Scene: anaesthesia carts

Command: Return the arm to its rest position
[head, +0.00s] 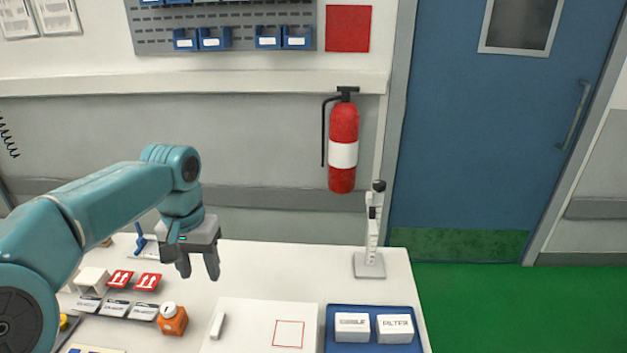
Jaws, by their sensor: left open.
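My left arm (120,195) comes in from the left, teal with dark joints. It bends down at the wrist. My left gripper (198,267) hangs over the left half of the white table (260,262), pointing down. Its two grey fingers are apart with nothing between them. It appears to be above the table top, clear of the things on it. My right gripper is not in view.
A white board (248,318), a blue tray (372,309) with two white boxes and a stand (370,262) are to the right.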

